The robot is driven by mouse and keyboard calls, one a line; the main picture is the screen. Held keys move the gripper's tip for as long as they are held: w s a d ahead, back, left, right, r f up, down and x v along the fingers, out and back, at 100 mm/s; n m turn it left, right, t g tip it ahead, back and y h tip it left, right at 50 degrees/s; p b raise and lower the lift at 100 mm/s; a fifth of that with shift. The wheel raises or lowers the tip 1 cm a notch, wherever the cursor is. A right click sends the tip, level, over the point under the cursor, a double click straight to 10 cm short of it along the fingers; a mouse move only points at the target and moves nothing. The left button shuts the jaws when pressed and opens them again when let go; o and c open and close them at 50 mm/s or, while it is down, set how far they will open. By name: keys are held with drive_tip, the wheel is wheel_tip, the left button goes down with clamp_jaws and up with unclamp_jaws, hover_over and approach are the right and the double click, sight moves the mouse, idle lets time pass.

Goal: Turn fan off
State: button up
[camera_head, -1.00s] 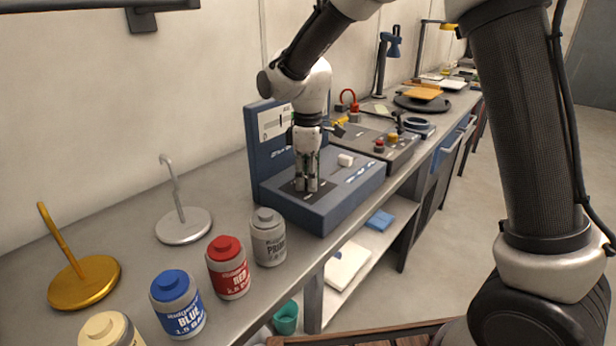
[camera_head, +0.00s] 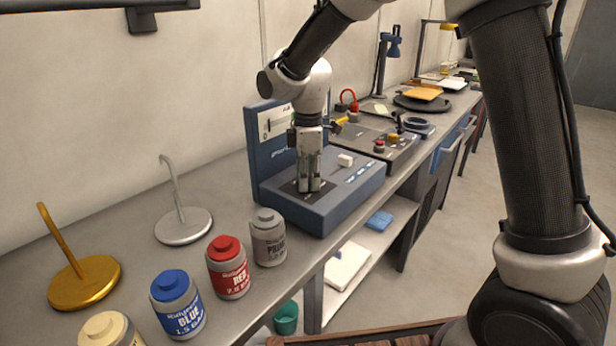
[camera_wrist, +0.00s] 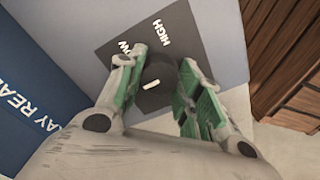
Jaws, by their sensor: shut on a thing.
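A dark round knob (camera_wrist: 160,74) with a short white mark sits on a dark plate (camera_wrist: 186,22) lettered HIGH and partly covered LOW. The white mark lies roughly crosswise in the wrist view. The plate is on a blue-grey console (camera_head: 335,215) on the bench, with an upright blue back panel (camera_head: 262,170) carrying a white gauge. My gripper (camera_head: 310,188) points down at the console, its green-padded fingers (camera_wrist: 160,92) on either side of the knob and shut on it. The fingers hide the knob in the head view. I cannot read any OFF label.
A white switch (camera_head: 345,160) stands right of my gripper on the console. Grey (camera_head: 268,238), red (camera_head: 229,268) and blue (camera_head: 178,303) paint cans stand in front, near the bench edge. A silver stand (camera_head: 183,226) and gold stand (camera_head: 85,282) are left. Another control box (camera_head: 385,145) lies beyond.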

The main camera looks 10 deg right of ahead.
drive_tip(key=o, duration=1.1)
drive_tip(key=shift+c, duration=0.2)
wheel_tip(320, 180, up, 12)
